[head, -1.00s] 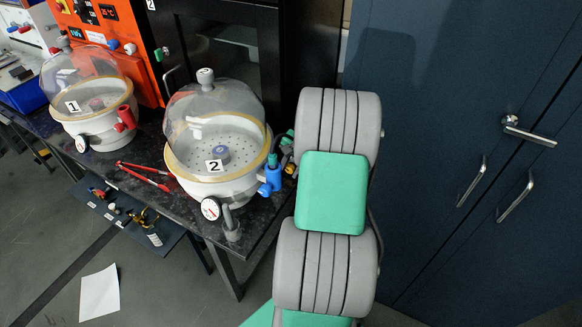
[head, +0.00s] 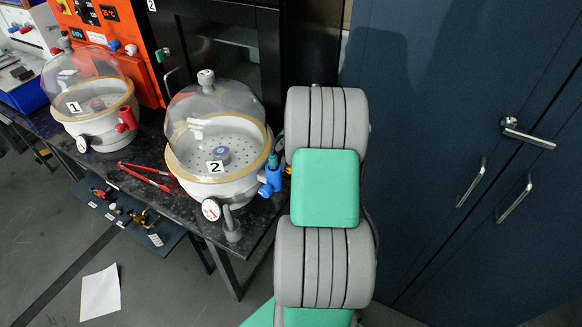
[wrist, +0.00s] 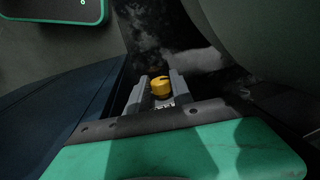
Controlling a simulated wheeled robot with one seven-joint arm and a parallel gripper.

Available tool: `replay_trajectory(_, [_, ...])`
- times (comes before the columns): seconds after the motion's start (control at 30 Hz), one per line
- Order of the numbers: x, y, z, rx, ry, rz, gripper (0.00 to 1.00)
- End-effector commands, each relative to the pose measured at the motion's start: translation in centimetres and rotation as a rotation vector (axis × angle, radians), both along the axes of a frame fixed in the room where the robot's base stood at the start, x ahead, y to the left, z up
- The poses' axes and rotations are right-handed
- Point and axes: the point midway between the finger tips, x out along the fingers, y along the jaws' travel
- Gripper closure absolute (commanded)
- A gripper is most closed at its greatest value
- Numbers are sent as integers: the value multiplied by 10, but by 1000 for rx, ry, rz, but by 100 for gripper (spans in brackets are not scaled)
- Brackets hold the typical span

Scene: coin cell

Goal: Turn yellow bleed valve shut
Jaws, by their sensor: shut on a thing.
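The yellow bleed valve (wrist: 161,85) shows in the wrist view as a small yellow knob with a dark slot or gap in it. My gripper (wrist: 160,92) has one grey finger on each side of the knob and is shut on it. In the head view my arm hides the gripper and nearly all of the yellow valve. Bell-jar chamber 2 (head: 217,188), with a clear dome and white base, stands just left of my arm. A blue valve (head: 271,177) is at its right side.
Chamber 1 (head: 98,121) with a red valve (head: 126,118) stands further left. Red tongs (head: 147,176) lie on the dark bench (head: 172,203). A dark blue cabinet (head: 440,130) is to the right. A black cabinet stands behind.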

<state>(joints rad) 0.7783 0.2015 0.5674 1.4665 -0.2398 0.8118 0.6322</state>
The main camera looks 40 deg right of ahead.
Motion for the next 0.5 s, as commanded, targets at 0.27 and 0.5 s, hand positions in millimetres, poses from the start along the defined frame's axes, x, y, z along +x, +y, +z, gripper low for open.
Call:
replay_trajectory(0.27, [0, 0, 0, 0, -1, -1, 59])
replay_trajectory(0.5, [0, 0, 0, 0, -1, 0, 51])
